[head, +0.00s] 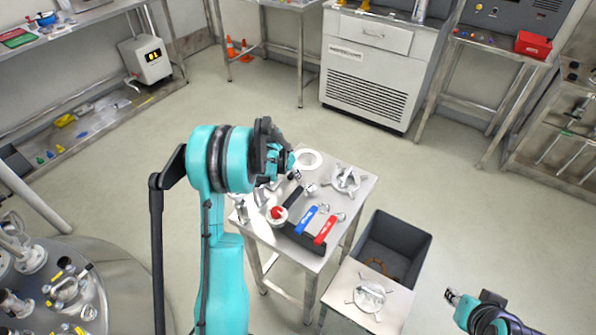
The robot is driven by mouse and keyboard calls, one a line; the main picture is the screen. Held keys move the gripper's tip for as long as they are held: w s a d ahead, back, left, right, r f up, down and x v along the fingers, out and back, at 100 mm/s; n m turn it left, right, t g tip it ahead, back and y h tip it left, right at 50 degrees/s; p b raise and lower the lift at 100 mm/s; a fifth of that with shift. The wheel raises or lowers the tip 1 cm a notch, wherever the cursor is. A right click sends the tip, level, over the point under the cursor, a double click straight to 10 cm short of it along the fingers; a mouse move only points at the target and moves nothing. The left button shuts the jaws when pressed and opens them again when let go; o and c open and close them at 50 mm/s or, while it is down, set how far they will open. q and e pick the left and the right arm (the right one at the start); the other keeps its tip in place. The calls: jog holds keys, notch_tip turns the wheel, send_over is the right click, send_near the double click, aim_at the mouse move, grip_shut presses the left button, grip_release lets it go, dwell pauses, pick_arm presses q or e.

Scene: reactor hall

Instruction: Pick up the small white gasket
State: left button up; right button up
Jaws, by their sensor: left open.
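A flat white ring gasket (316,158) lies at the back edge of the small steel table (335,219). My left gripper (286,161) is just left of the ring and hides part of its left side. Its jaws are open, and I see nothing held in them.

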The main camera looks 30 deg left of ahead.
pick_arm(q)
grip_shut()
jog(key=shift+r, duration=0.15)
